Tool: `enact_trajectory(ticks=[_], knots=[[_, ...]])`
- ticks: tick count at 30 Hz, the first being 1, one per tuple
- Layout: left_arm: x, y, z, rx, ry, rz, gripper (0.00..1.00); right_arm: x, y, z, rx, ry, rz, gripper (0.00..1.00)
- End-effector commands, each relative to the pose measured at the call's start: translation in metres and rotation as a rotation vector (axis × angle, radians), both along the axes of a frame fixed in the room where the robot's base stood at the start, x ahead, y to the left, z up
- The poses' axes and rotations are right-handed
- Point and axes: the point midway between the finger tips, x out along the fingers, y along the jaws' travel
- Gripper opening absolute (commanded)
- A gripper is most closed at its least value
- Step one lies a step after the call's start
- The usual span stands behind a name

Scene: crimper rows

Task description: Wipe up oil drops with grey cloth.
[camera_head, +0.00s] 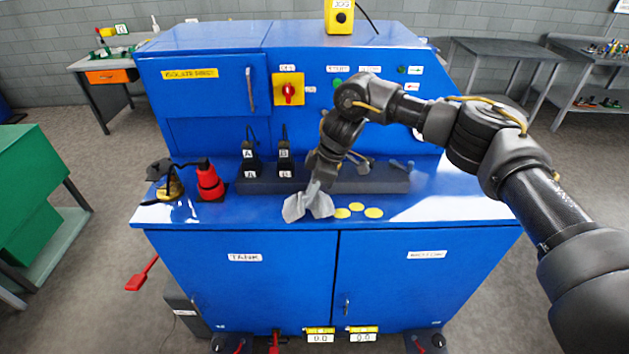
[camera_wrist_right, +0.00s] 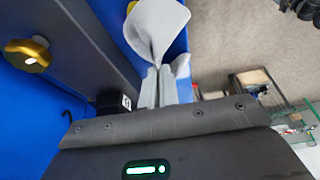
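The grey cloth (camera_head: 308,203) hangs crumpled from my right gripper (camera_head: 319,182), its lower part at the front edge of the blue worktop. In the right wrist view the cloth (camera_wrist_right: 157,28) is pinched between the fingertips (camera_wrist_right: 160,72) and fans out beyond them. Three flat yellow oil drops lie on the worktop just right of the cloth: one near it (camera_head: 342,213), one in the middle (camera_head: 357,207) and one further right (camera_head: 374,213). Whether the cloth covers another drop is hidden. My left gripper is not in view.
A dark rail (camera_head: 375,180) runs along the worktop behind the drops, with black blocks marked A and B (camera_head: 284,165) at its left. A red and black item (camera_head: 208,182) and a brass-coloured round part (camera_head: 171,189) stand at the left. The worktop's right side (camera_head: 450,208) is clear.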

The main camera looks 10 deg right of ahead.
Motion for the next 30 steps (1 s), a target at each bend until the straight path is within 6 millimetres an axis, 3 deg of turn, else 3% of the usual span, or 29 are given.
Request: enact_trajectory(ticks=[3, 9, 19, 30], knots=[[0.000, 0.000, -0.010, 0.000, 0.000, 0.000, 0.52, 0.000, 0.000, -0.018, 0.000, 0.000, 0.000, 0.00], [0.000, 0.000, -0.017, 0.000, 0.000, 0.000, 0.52, 0.000, 0.000, -0.035, 0.000, 0.000, 0.000, 0.00], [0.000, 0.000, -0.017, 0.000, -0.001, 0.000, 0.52, 0.000, 0.000, -0.037, 0.000, -0.001, 0.001, 0.00], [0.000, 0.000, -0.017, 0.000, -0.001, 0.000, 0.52, 0.000, 0.000, -0.037, -0.001, -0.001, 0.001, 0.48]])
